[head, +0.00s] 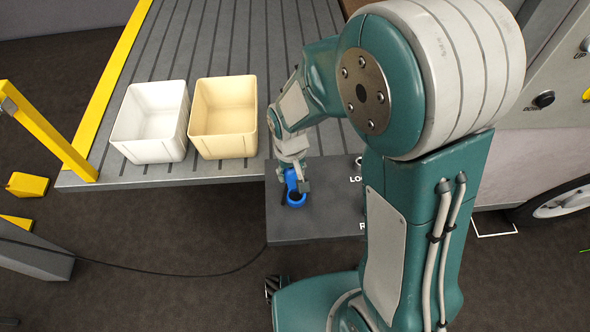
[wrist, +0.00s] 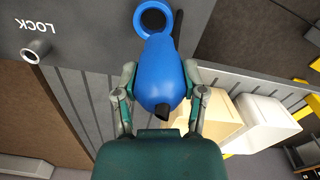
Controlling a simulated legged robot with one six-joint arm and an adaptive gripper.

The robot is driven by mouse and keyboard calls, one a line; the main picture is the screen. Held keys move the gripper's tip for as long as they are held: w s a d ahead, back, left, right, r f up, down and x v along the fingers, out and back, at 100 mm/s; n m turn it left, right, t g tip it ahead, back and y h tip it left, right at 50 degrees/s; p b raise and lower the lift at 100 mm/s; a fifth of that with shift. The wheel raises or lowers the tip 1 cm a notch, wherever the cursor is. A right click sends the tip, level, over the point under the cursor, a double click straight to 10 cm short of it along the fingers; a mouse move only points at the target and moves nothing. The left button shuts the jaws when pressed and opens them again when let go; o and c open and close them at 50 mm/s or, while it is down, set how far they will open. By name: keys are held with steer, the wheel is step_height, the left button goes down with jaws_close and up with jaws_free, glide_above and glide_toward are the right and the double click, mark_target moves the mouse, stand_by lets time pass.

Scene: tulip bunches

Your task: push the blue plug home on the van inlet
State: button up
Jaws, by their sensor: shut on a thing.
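The blue plug (head: 291,179) is over the grey panel in the head view. My gripper (head: 290,163) is shut on it. In the wrist view the plug's rounded blue body (wrist: 160,72) is between the two fingers (wrist: 160,98), with a dark tip towards the wrist. A blue ring with a dark opening (wrist: 153,19) is at its far end, against the grey panel; I cannot tell whether ring and body are one piece. A round black fitting (head: 543,100) on the van side (head: 556,70) at the right may be the inlet; it is apart from the plug.
The grey panel (head: 325,228) has a LOCK label and a metal post (wrist: 36,51). A white bin (head: 150,150) and a cream bin (head: 224,148) stand on the ribbed platform (head: 190,178). A yellow rail (head: 50,135) is at the left. A black cable crosses the floor.

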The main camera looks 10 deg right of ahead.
mark_target(294, 182)
steer(key=shift+d+f, duration=0.15)
steer(key=shift+d, duration=0.55)
steer(key=shift+d+f, duration=0.2)
steer(key=shift+f, duration=0.05)
steer(key=shift+a+f, duration=0.1)
steer(key=shift+f, duration=0.65)
steer(key=shift+a+f, duration=0.3)
steer(key=shift+f, duration=0.2)
steer(key=shift+a+f, duration=0.25)
steer(key=shift+f, duration=0.45)
steer(key=shift+d+f, duration=0.15)
steer(key=shift+d, duration=0.3)
steer(key=shift+a, duration=0.3)
steer(key=shift+d, duration=0.15)
